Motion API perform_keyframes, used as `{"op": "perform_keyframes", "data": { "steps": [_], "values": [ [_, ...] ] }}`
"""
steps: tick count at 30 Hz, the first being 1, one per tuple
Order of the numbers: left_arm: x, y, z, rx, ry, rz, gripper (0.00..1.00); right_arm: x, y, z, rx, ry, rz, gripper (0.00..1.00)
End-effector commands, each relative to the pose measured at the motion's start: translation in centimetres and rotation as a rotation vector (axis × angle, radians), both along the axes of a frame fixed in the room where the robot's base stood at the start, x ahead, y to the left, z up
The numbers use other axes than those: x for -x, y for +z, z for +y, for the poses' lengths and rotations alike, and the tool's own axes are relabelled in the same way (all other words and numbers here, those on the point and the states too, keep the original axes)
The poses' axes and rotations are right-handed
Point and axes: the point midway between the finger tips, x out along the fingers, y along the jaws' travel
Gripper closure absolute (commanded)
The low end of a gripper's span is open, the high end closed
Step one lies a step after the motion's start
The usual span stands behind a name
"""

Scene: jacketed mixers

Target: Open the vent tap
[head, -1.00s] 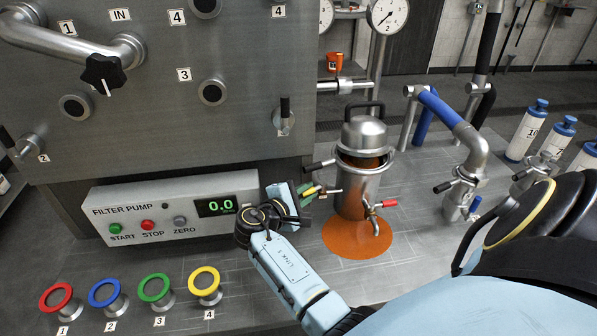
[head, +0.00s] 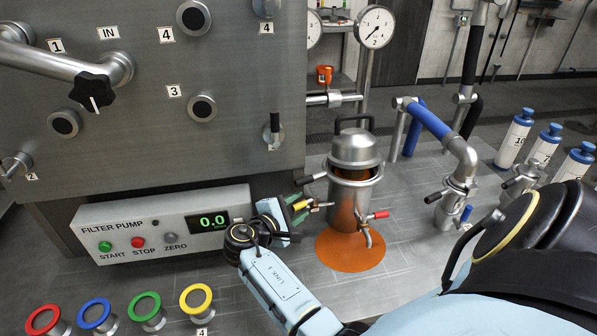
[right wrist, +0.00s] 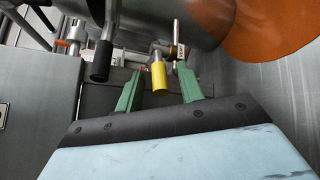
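A metal vessel (head: 354,190) with a domed lid stands on the bench. My right gripper (head: 297,209), with green fingers, is at this tap. In the right wrist view the yellow handle (right wrist: 158,76) lies between the two spread fingers (right wrist: 160,72), with gaps on both sides. A black-handled tap (head: 311,179) sits higher on the vessel, and a red-handled tap (head: 377,215) is at its lower front. My left gripper is not in view.
An orange patch (head: 350,250) lies under the vessel. A filter pump panel (head: 160,225) stands at left, with coloured rings (head: 145,307) in front. A pipe with a blue sleeve (head: 428,116) and several bottles (head: 515,138) are at right.

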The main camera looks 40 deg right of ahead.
Motion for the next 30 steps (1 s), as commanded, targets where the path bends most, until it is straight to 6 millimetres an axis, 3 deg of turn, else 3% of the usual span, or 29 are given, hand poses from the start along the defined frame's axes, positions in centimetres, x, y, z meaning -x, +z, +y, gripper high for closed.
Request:
{"op": "perform_keyframes", "data": {
  "steps": [16,21,30],
  "values": [
    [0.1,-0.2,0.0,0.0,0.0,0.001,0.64,1.4,2.3,10.6,-0.003,0.0,-0.001,0.62],
    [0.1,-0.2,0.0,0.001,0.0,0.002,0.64,1.7,2.6,12.0,-0.002,-0.001,0.0,0.62],
    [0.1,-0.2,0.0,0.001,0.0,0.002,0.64,1.7,2.7,12.3,-0.001,-0.001,0.0,0.62]
  ]
}}
